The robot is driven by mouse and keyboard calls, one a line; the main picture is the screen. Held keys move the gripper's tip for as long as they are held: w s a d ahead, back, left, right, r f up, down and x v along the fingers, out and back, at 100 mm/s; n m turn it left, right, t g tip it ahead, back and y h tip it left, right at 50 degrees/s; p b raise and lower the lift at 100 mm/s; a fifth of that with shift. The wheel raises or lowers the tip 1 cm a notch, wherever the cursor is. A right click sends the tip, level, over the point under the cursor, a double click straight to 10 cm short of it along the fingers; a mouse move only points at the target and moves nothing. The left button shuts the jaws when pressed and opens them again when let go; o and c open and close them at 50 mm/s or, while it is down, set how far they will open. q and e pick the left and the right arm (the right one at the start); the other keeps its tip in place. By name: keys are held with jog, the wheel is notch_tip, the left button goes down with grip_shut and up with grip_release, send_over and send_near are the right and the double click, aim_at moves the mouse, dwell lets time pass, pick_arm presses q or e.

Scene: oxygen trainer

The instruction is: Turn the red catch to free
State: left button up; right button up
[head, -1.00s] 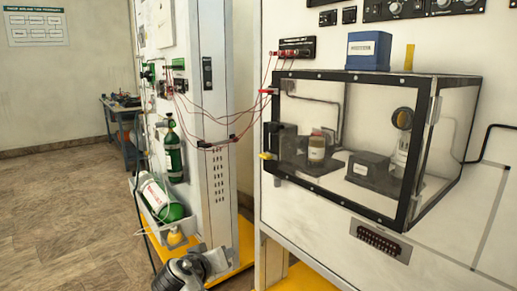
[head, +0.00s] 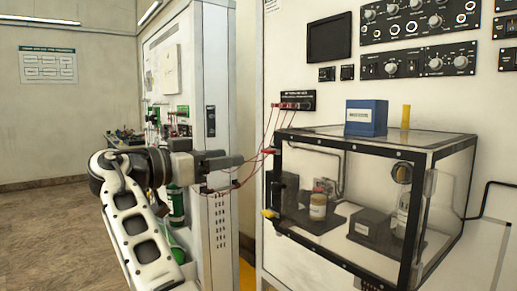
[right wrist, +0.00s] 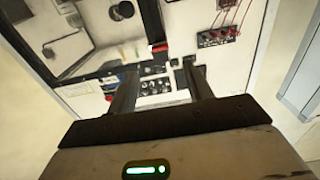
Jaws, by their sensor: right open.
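The red catch (head: 268,151) is a small lever at the upper left corner of the clear case's black front frame (head: 277,180). It sticks out to the left, roughly level. It also shows in the right wrist view (right wrist: 160,47), just beyond my fingertips. My right gripper (head: 240,172) is open and empty, left of the catch, its fingers pointing right at it with a small gap. In the right wrist view the two dark fingers (right wrist: 160,72) stand apart on either side below the catch. My left gripper is not in view.
A yellow catch (head: 268,213) sits lower on the same frame edge. Thin red wires (head: 272,125) hang from a terminal strip (head: 297,100) and pass close to my gripper. A blue box (head: 366,118) and yellow piece (head: 405,116) stand on the case. Jars are inside.

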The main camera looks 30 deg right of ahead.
aim_at(265, 152)
jog(key=d, duration=0.3)
jog(key=d+p, duration=0.1)
jog(key=d, duration=0.2)
jog(key=d+p, duration=0.1)
jog(key=d, duration=0.2)
jog(key=shift+w, duration=0.35)
jog(key=c, duration=1)
